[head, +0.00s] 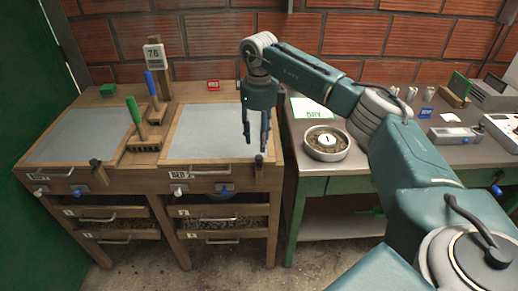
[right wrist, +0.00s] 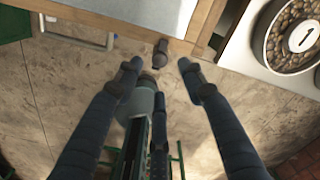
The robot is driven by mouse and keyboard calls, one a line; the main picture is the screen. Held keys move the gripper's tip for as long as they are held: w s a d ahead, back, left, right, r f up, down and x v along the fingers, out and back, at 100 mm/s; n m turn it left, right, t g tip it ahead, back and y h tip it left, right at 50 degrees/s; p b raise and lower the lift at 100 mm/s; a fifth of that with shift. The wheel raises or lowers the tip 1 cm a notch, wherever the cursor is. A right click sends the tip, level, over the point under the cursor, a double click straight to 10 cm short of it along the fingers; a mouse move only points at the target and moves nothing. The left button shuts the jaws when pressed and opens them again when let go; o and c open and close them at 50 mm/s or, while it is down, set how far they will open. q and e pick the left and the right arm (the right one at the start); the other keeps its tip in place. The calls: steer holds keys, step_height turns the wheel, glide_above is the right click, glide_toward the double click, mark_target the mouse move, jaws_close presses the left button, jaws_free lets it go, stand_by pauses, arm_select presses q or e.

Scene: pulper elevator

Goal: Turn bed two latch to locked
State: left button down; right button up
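Bed two, a wooden-framed pale panel (head: 205,132) labelled "BED 2", fills the right half of the wooden bench. A dark knob (head: 259,159) stands at its front right corner; it also shows in the right wrist view (right wrist: 161,52). A blue-handled fitting (head: 225,188) and a white knob (head: 179,190) sit on bed two's front; I cannot tell which part is the latch. My right gripper (head: 257,148) points down over the front right corner. In the wrist view, its fingers (right wrist: 158,72) are apart and empty, with the dark knob just beyond and between the tips. My left gripper is not in view.
Bed one (head: 80,134) is on the left, with blue and green-handled tools (head: 140,118) between the beds. Drawers (head: 220,224) lie below. A bowl of beans marked 1 (head: 326,143) stands on the grey table to the right. Open floor lies in front.

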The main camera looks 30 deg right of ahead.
step_height(320, 180, up, 6)
steer(key=shift+f, duration=0.15)
stand_by(0.5)
